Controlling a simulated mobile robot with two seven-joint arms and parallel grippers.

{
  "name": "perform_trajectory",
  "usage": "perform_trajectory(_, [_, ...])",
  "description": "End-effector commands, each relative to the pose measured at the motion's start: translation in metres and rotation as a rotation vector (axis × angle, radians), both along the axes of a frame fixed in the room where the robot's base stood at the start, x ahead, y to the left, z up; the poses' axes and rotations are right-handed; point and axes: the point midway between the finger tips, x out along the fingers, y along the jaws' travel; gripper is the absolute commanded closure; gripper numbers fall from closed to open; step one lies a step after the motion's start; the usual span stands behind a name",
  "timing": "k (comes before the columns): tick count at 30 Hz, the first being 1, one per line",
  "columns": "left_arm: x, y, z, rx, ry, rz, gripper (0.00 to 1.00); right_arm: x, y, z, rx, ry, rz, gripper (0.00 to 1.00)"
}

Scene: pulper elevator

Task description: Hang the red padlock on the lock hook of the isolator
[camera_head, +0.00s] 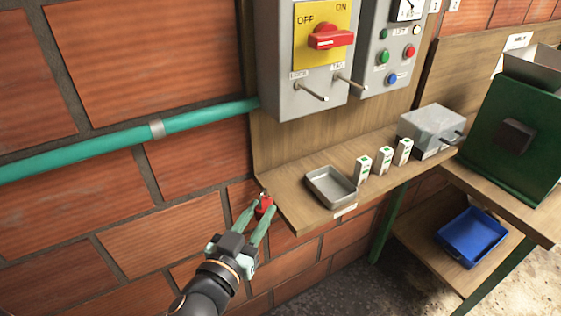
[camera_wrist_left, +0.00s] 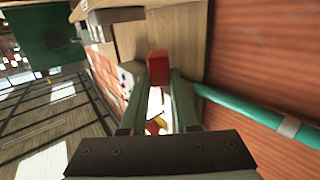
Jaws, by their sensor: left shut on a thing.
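The red padlock (camera_head: 265,205) is held between the fingertips of my left gripper (camera_head: 262,210), beside the left end of the wooden shelf. The padlock also shows in the left wrist view (camera_wrist_left: 158,68) between the green fingers of my left gripper (camera_wrist_left: 158,85). The isolator (camera_head: 300,60) is a grey box with a yellow plate and a red rotary handle (camera_head: 331,37) at OFF/ON marks. Two metal pegs stick out below the plate: a left one (camera_head: 311,91) and a right one (camera_head: 351,82), each under a small label too small to read surely. My right gripper is not in view.
A grey tray (camera_head: 318,178), several small white-green boxes (camera_head: 384,160) and a grey metal box (camera_head: 431,128) stand on the shelf (camera_head: 283,191). A teal pipe (camera_head: 100,146) runs along the brick wall. A button panel (camera_head: 387,70) adjoins the isolator.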

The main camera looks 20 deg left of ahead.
Motion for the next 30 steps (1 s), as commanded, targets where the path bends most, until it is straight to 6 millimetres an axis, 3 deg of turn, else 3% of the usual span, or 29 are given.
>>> perform_trajectory(8, [0.034, -0.017, 0.035, -0.042, -0.012, -0.079, 1.0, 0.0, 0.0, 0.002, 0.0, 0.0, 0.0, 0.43])
perform_trajectory(16, [0.066, -0.059, 0.093, -0.108, 0.003, -0.286, 1.0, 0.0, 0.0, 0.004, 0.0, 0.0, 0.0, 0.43])
perform_trajectory(24, [0.066, -0.103, 0.15, -0.166, 0.035, -0.523, 1.0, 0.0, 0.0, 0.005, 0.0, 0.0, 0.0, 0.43])
perform_trajectory(30, [0.058, -0.121, 0.172, -0.19, 0.058, -0.632, 1.0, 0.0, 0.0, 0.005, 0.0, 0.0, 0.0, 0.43])
